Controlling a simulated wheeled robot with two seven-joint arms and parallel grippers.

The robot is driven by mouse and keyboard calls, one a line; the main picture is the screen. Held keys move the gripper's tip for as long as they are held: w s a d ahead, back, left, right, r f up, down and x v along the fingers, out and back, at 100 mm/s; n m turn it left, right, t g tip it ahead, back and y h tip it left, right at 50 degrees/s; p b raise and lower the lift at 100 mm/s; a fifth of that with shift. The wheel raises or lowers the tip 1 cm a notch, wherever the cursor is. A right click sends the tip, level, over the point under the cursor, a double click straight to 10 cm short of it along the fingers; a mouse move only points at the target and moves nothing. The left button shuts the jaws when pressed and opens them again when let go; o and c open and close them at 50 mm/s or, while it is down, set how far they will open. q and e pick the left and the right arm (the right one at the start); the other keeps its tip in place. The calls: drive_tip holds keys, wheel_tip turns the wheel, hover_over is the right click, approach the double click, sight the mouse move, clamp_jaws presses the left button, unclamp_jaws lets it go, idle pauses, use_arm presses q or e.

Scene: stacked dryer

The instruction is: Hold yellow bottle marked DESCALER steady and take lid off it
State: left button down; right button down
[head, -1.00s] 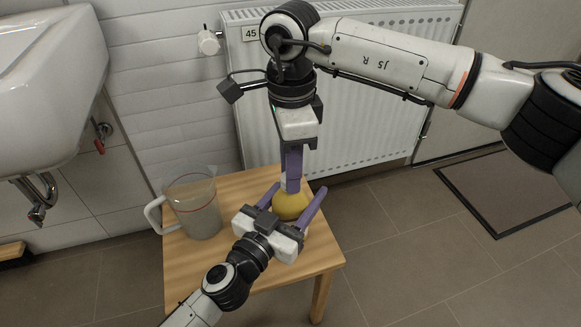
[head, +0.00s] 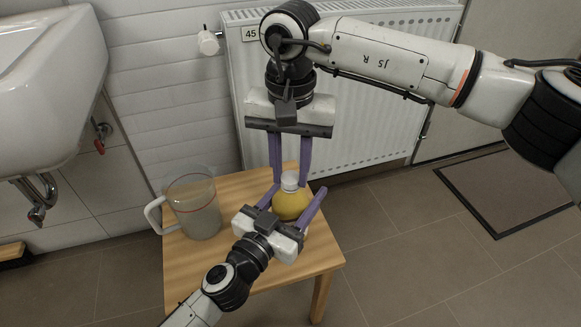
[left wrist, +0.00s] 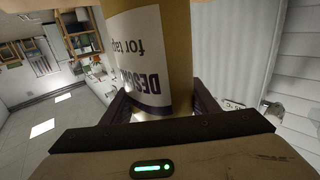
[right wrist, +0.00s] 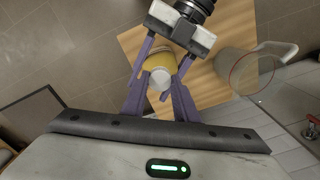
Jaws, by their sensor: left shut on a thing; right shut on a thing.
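The yellow bottle (head: 290,206) stands upright on the small wooden table. Its label, partly reading "DES…" (left wrist: 140,75), shows in the left wrist view. My left gripper (head: 296,196) is shut on the bottle's body, one finger on each side. The white lid (head: 289,180) is on top of the bottle; it also shows in the right wrist view (right wrist: 160,77). My right gripper (head: 290,184) points down from above and is shut on the lid, its purple fingers on either side. Any gap between lid and bottle neck is too small to tell.
A clear jug (head: 196,208) with a red line and white handle stands on the table (head: 240,272), left of the bottle. A radiator (head: 365,110) is close behind. A white sink (head: 48,85) is at the left.

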sight(290, 177)
drive_tip(key=shift+r, duration=0.2)
drive_tip(key=shift+r, duration=0.9)
drive_tip(key=shift+r, duration=2)
use_arm(q)
drive_tip(key=c, duration=0.6)
unclamp_jaws()
